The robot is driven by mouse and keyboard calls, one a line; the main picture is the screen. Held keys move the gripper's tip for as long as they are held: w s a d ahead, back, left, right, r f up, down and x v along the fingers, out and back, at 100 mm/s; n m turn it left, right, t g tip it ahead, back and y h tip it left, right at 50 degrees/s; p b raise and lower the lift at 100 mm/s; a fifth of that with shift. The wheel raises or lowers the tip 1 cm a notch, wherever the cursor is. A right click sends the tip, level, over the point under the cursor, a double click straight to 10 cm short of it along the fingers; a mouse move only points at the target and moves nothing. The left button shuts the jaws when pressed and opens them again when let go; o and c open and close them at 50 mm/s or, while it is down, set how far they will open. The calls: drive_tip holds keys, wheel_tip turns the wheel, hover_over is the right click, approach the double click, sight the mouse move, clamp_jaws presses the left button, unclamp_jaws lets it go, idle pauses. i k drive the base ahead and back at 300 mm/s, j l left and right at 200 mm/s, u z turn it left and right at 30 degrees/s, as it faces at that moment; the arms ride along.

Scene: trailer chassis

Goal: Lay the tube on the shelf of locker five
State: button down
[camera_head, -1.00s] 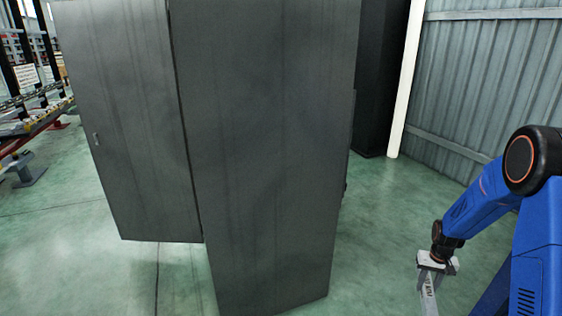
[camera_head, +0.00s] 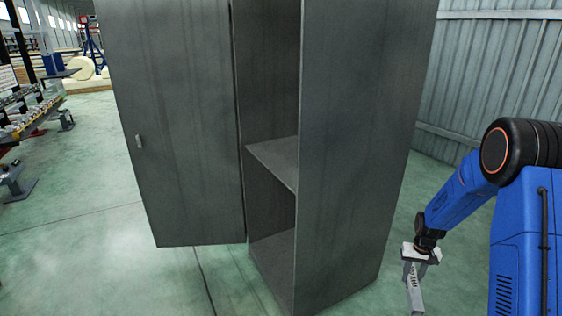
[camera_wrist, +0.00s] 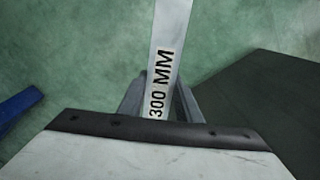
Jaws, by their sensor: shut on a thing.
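The tube (camera_wrist: 165,70) is a pale metal length marked "300 MM". My gripper (camera_wrist: 158,108) is shut on it in the wrist view. In the head view the tube (camera_head: 414,294) hangs down from my gripper (camera_head: 416,262), at the lower right, over the floor and right of the locker. The dark grey locker (camera_head: 352,150) stands in the middle with its door (camera_head: 185,130) swung open to the left. Its shelf (camera_head: 277,158) shows through the opening, and the part I see is bare. No locker number is visible.
Green floor (camera_head: 80,215) is clear at the left and in front of the locker. The open door juts out to the left. A corrugated wall (camera_head: 490,70) stands behind at the right. Racks with parts (camera_head: 30,110) stand at the far left.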

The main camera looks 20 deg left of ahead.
sight(290, 160)
drive_tip(key=k+j, duration=0.1)
drive_tip(key=j, duration=0.35)
drive_tip(key=k+j, duration=0.15)
drive_tip(key=j, duration=0.25)
drive_tip(key=k+j+z, duration=0.1)
drive_tip(key=j, duration=0.35)
drive_tip(key=k+j, duration=0.15)
drive_tip(key=j, duration=0.25)
drive_tip(key=k+j, duration=0.1)
drive_tip(key=j, duration=0.3)
drive_tip(key=k+j, duration=0.15)
drive_tip(key=j, duration=0.3)
drive_tip(key=k+j+z, duration=0.1)
drive_tip(key=j, duration=0.3)
drive_tip(key=i+j, duration=0.15)
drive_tip(key=j, duration=0.2)
drive_tip(key=i+j+z, duration=0.1)
drive_tip(key=j, duration=0.25)
drive_tip(key=i+j, duration=0.25)
drive_tip(key=j, duration=0.1)
